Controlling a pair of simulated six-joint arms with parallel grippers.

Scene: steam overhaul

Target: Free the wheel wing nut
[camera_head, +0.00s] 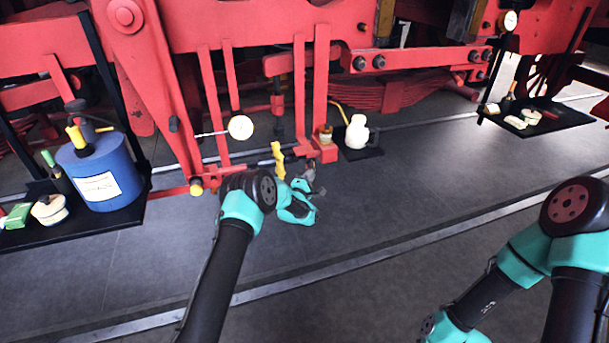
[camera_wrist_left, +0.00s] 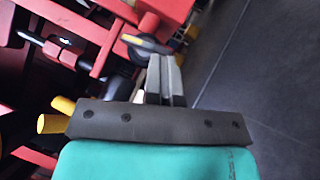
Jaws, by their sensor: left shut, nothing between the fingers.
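A yellow, wing-shaped piece (camera_head: 278,160), likely the wing nut, stands upright beside the red frame in the head view, just left of my left gripper (camera_head: 313,178). In the left wrist view, the two grey fingers of my left gripper (camera_wrist_left: 166,78) are together with nothing between them. A grey piece with a yellow edge (camera_wrist_left: 146,43) lies just beyond their tips; I cannot tell whether it is the same yellow piece. The wheel behind it is not clear. My right arm shows at the right of the head view, but its gripper is out of view.
Red frame bars (camera_head: 320,85) rise close behind the left gripper. A round gauge (camera_head: 240,127) is on the left. A blue canister (camera_head: 98,172) stands on a black tray (camera_head: 70,228). A white oil can (camera_head: 357,132) stands behind. The grey floor (camera_head: 430,170) is clear.

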